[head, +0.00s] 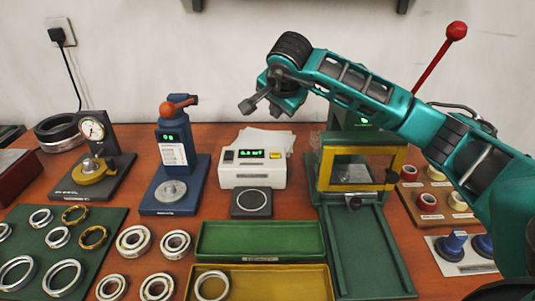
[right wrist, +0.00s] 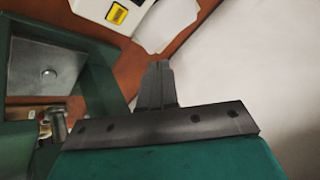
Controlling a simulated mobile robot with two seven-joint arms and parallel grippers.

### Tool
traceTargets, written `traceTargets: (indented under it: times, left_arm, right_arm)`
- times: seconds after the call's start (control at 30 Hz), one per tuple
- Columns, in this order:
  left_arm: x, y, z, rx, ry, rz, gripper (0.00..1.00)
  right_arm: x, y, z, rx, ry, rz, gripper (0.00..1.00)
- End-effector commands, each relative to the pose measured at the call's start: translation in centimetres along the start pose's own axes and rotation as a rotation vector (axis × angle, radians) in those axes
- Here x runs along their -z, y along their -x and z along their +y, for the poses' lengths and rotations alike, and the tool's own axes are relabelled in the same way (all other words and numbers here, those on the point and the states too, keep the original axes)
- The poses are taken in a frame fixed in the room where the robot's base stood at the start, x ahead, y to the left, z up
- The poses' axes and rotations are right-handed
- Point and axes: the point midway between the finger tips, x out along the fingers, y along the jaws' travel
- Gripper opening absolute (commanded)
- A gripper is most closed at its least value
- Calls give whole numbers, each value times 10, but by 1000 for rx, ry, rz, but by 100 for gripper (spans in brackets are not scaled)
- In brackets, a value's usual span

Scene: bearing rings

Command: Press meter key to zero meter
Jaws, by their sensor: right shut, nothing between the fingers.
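The meter is a white box (head: 253,173) with a lit green display, standing at the back middle of the table. Its yellow key (head: 276,155) is on the right of its face. The digits are too small to read surely. A dark square pad with a ring outline (head: 251,203) lies in front of the meter. My right gripper (head: 247,106) is shut and empty, in the air above the meter, apart from the key. In the right wrist view its fingertips (right wrist: 158,70) show below the yellow key (right wrist: 116,14) at the top edge. My left gripper is out of view.
A green press (head: 361,170) with a yellow frame and red-knobbed lever stands right of the meter, below my right arm. A blue gauge stand (head: 174,165) stands to the left. Green (head: 260,240) and yellow trays (head: 285,284) lie in front. White paper lies behind the meter.

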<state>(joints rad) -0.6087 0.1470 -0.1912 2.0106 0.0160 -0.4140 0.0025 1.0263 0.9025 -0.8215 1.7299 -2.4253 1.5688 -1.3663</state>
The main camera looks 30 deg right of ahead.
Motion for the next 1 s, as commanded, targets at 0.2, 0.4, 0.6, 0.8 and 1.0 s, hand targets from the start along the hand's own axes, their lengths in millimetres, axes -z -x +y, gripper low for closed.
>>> traceTargets:
  times: [0.2,0.4,0.6,0.8,1.0]
  left_arm:
    - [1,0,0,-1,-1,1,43]
    - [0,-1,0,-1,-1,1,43]
    - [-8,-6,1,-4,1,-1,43]
    - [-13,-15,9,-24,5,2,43]
    - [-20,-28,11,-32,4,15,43]
  right_arm:
    - [2,0,0,-3,2,7,0]
    - [1,-1,1,-2,1,5,0]
    - [-5,-11,6,-2,1,4,0]
    - [-16,-31,17,-2,2,3,0]
    - [-29,-54,30,-1,2,3,0]
